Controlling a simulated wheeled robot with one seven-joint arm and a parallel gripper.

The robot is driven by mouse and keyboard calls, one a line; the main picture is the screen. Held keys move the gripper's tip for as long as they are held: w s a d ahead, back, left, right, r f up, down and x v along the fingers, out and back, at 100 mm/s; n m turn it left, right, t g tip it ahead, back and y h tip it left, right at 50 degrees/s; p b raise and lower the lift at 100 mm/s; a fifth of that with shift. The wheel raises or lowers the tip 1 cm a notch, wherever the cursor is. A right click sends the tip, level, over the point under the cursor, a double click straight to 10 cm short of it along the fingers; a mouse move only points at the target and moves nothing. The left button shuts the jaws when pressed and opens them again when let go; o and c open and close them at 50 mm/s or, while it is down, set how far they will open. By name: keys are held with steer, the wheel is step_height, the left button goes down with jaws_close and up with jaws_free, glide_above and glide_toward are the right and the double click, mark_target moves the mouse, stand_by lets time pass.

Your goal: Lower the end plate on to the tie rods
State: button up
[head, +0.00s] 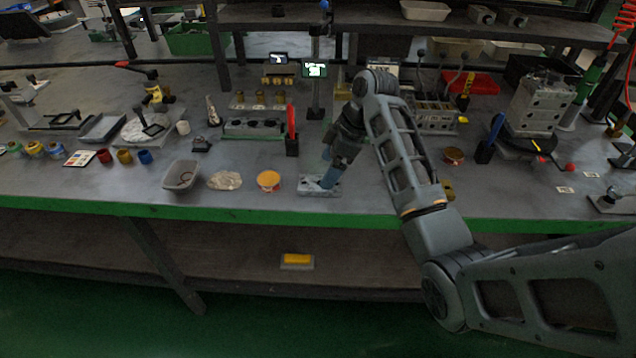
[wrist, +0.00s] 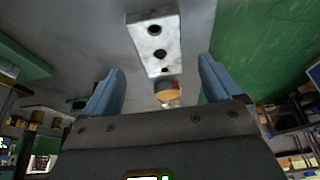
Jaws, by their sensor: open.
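A pale grey plate with a row of dark round holes, which looks like the end plate (head: 309,191), lies flat on the bench near its front edge. In the wrist view the end plate (wrist: 150,42) lies ahead of the two blue fingers. I cannot tell whether a finger touches the plate. I cannot clearly make out the tie rods in either view.
An orange-topped tub (head: 268,181) stands left of the plate, beside a crumpled cloth (head: 225,181) and a grey bin (head: 181,174). A red upright piece (head: 291,130) is behind. A lever-topped block (head: 436,116) and a tall grey block (head: 538,104) stand at right.

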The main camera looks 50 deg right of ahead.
steer(key=shift+p+x, duration=0.3)
steer(key=shift+x, duration=2.1)
steer(key=shift+s, duration=0.1)
steer(key=shift+c, duration=0.3)
steer(key=c, duration=1.2)
steer(key=shift+c, duration=0.4)
steer(key=shift+r, duration=0.1)
